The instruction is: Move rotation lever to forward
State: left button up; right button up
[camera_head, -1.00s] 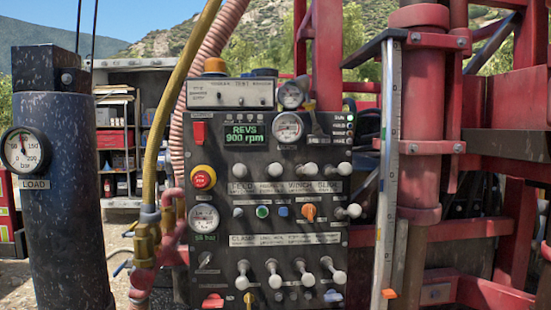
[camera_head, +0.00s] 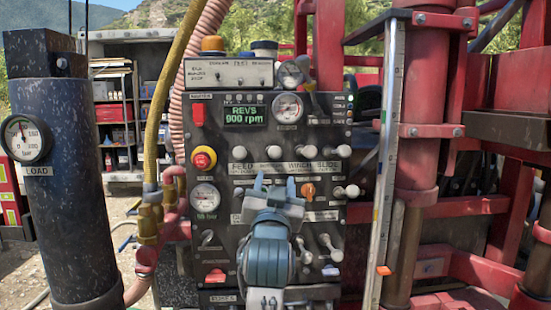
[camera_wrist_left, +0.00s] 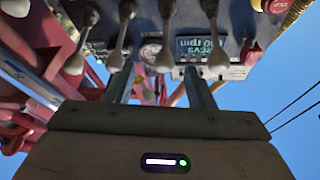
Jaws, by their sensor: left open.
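A dark control panel (camera_head: 327,120) stands in front of me with levers tipped with white knobs. Four-lever rows are split: an upper row includes the knob at centre (camera_head: 273,152), and the lower row shows two knobs at right (camera_head: 309,257). I cannot read which lever is the rotation lever. My left gripper (camera_head: 275,184) is open in front of the panel's middle, and its arm hides the lower row's left part. In the left wrist view its fingers (camera_wrist_left: 158,82) stand apart, with nothing held; several lever knobs (camera_wrist_left: 165,61) lie beyond. I cannot tell whether it touches any.
An orange knob (camera_head: 308,191) and a small lever knob (camera_head: 352,191) sit right of the gripper. A red-capped yellow button (camera_head: 203,158) is at left. Hoses (camera_head: 158,130) run down the panel's left side; a measuring rule (camera_head: 388,150) stands at right.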

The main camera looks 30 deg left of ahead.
aim_at(275, 149)
pick_arm(q)
jog(key=p+x, duration=0.2)
jog(key=x, duration=0.1)
jog(key=r+p+x, duration=0.1)
jog(key=p+x, duration=0.1)
jog(key=x, duration=0.2)
jog(key=s+r+p+x, duration=0.1)
jog(key=p+x, duration=0.1)
jog(key=x, duration=0.2)
jog(key=shift+r, duration=0.1)
jog(key=shift+w, duration=0.1)
grip_shut()
jog(key=shift+w, duration=0.1)
